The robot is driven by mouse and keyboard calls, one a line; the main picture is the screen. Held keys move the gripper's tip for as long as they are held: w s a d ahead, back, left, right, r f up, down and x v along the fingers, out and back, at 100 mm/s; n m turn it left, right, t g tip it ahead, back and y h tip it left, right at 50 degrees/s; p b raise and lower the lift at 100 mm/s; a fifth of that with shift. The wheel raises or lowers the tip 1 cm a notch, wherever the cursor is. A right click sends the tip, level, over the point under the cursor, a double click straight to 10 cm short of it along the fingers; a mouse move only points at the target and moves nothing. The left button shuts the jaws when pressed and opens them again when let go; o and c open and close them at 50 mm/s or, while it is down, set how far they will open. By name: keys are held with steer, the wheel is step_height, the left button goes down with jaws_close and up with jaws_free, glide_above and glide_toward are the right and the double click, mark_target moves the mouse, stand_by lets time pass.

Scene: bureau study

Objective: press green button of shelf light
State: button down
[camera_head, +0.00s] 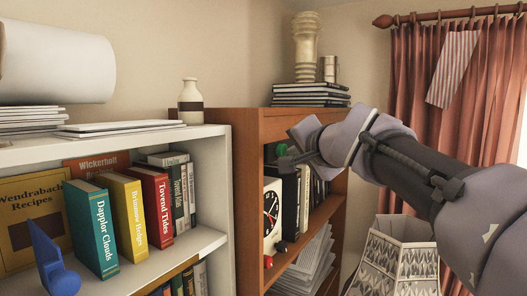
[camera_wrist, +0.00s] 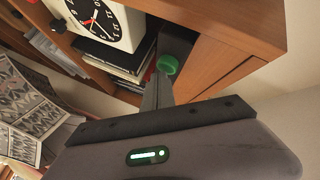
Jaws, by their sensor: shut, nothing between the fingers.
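The green button (camera_head: 281,149) is a small round knob at the upper part of the brown shelf's compartment. In the wrist view the green button (camera_wrist: 168,64) sticks out from a dark body (camera_wrist: 176,42), apparently the shelf light. My gripper (camera_head: 286,162) reaches in from the right, its fingers shut and empty, just below the button in the head view. In the wrist view my gripper (camera_wrist: 157,78) has its fingertips right beside the button. I cannot tell whether they touch it.
A white clock (camera_head: 272,213) stands close below my gripper, with books (camera_head: 304,190) beside it. The brown shelf (camera_head: 249,150) side wall is near. A white bookcase (camera_head: 215,238) stands left. A patterned lampshade (camera_head: 395,262) is below my arm, and a curtain (camera_head: 412,75) hangs right.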

stand_by(0.3)
steer(key=shift+w+a, duration=0.25)
steer(key=shift+a, duration=0.1)
steer(key=shift+s+d, duration=0.25)
steer(key=shift+d, duration=0.05)
steer(key=s+d+b, duration=0.2)
steer(key=d+b, duration=0.1)
steer(key=s+d+b, duration=0.1)
steer(key=shift+s+d, duration=0.25)
steer(key=shift+d, duration=0.15)
